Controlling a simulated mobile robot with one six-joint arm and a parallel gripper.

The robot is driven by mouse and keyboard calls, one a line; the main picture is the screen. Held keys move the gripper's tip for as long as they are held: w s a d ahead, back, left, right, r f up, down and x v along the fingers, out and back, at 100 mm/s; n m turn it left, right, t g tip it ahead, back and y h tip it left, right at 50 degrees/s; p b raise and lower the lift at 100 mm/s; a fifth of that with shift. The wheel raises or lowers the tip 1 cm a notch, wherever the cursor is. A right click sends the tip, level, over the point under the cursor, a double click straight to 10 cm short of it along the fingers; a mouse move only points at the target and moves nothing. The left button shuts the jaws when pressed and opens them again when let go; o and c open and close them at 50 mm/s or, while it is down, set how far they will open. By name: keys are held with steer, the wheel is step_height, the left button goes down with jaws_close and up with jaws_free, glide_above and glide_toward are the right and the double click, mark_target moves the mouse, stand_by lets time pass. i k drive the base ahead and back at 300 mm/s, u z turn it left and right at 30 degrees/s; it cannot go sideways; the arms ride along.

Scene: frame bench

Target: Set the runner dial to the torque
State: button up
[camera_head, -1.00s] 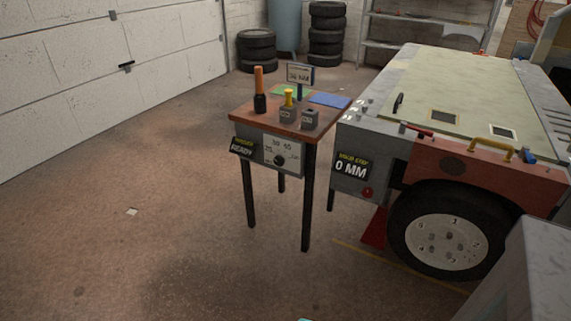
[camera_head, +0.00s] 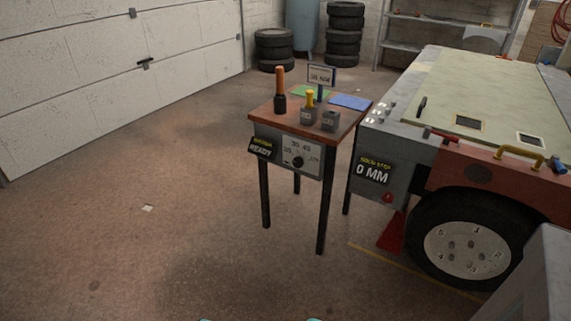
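The runner dial is a black round knob (camera_head: 298,162) on a pale panel (camera_head: 315,152) at the front of a small wooden-topped table (camera_head: 262,113). Numbers that look like 30 and 45 stand above the knob; smaller marks at its sides are hard to read. I cannot tell the knob's pointer direction. A small sign (camera_head: 321,75) on a post at the table's back shows a torque in NM, its digits blurred, perhaps 36 or 38. My gripper is not in view; only teal bits, probably of my arm, show at the bottom edge.
A READY display (camera_head: 262,148) hangs left of the dial panel. An orange-handled tool (camera_head: 281,90) and grey blocks (camera_head: 329,121) stand on the tabletop. A vehicle frame with a wheel (camera_head: 466,250) stands close on the right. The floor (camera_head: 150,240) in front and left is mostly clear.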

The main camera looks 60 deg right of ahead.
mark_target(297, 162)
steer(key=i, duration=0.9)
steer(key=z, duration=0.05)
